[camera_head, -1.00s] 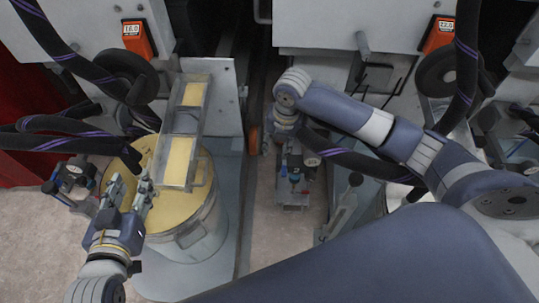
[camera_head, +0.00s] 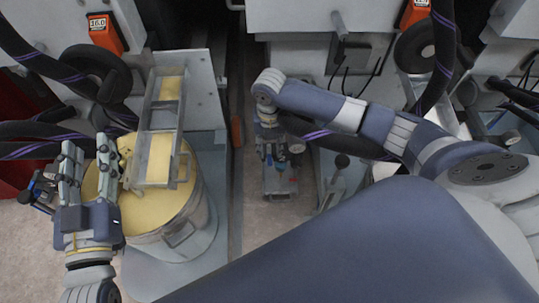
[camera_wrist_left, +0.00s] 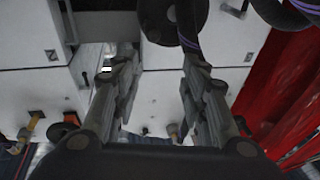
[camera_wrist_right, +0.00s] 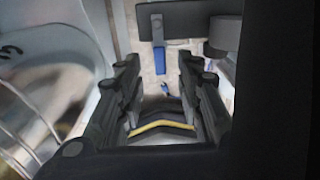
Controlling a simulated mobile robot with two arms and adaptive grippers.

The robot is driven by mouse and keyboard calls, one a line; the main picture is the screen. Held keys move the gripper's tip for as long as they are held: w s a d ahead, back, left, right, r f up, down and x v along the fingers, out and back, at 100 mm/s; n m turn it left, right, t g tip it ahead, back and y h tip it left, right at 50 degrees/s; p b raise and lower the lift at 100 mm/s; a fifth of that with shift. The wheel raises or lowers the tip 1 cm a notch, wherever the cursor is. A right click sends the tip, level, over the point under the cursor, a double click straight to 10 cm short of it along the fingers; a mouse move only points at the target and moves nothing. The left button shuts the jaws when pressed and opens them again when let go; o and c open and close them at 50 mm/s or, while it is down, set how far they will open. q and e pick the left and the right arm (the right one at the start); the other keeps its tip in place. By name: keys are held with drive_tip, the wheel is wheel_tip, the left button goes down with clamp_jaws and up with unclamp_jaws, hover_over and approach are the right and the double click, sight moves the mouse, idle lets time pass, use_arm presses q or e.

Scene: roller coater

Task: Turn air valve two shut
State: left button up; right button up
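Another blue-marked fitting (camera_head: 38,188) shows at far left, partly behind my left gripper (camera_head: 86,150), which is open and empty beside the drum. No valve number is readable.
A drum of yellow coating (camera_head: 205,215) stands at left under a metal trough (camera_head: 158,160). Dark hoses (camera_head: 50,130) hang at left. A black-knobbed lever (camera_head: 340,165) stands right of the aisle. The aisle floor (camera_head: 258,225) is clear in front.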

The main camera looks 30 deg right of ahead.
sight(270, 158)
wheel_tip(270, 158, down, 4)
drive_tip(key=shift+f+b, duration=0.1)
drive_tip(key=shift+b, duration=0.6)
use_arm(q)
drive_tip(key=s+r+t+h, duration=0.1)
drive_tip(key=s+r+t, duration=0.2)
drive_tip(key=r+t, duration=0.2)
drive_tip(key=shift+d+r+h, duration=0.15)
drive_tip(key=shift+r+h, duration=0.15)
drive_tip(key=shift+r, duration=1.3)
use_arm(e)
drive_tip(key=shift+f, duration=0.25)
use_arm(q)
drive_tip(key=shift+s, duration=0.1)
use_arm(e)
clamp_jaws()
